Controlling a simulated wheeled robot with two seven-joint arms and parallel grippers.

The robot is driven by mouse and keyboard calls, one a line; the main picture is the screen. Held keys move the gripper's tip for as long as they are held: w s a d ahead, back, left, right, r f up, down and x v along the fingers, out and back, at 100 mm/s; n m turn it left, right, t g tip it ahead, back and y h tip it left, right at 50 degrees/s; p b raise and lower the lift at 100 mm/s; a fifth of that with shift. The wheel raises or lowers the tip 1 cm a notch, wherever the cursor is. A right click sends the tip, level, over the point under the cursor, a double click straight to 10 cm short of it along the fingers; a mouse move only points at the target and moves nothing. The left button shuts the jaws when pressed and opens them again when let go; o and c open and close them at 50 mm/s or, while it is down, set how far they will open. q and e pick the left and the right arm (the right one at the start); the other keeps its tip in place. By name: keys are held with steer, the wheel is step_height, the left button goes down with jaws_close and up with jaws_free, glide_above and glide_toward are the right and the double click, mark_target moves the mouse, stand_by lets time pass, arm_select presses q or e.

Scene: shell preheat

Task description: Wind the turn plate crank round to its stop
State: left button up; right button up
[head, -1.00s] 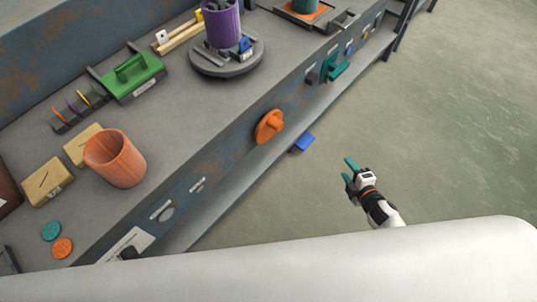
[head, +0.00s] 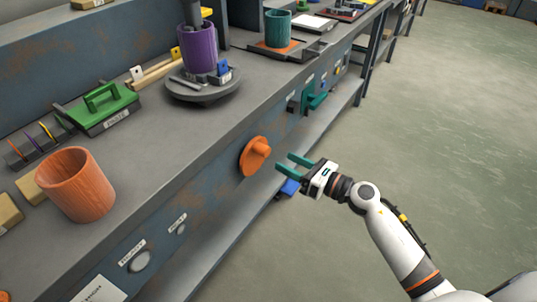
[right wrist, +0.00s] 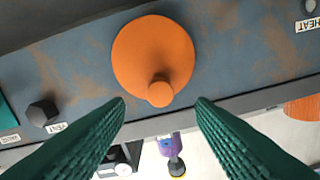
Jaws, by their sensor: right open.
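The orange crank (head: 255,156) is a round disc with a stub knob, on the blue-grey front panel of the bench. Its disc (right wrist: 150,45) fills the upper middle of the right wrist view, with the knob (right wrist: 160,92) near the disc's lower edge in that picture. My right gripper (head: 286,165) is open, its teal fingers pointing at the crank from just in front. In the right wrist view the fingertips (right wrist: 160,104) lie either side of the knob with gaps, not gripping it. The grey round turn plate (head: 203,95) carries a purple cylinder (head: 196,48). My left gripper is out of view.
An orange cup (head: 76,186) and a green-handled block (head: 104,107) stand on the bench top. A teal handle (head: 316,101) is on the panel right of the crank. A blue piece (head: 289,187) shows below my right gripper. The floor at right is clear.

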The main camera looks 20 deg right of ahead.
mark_target(268, 153)
steer(key=x, duration=0.6)
steer(key=shift+w+a, duration=0.25)
steer(key=shift+w, duration=0.05)
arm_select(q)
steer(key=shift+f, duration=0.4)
arm_select(e)
steer(key=c, duration=1)
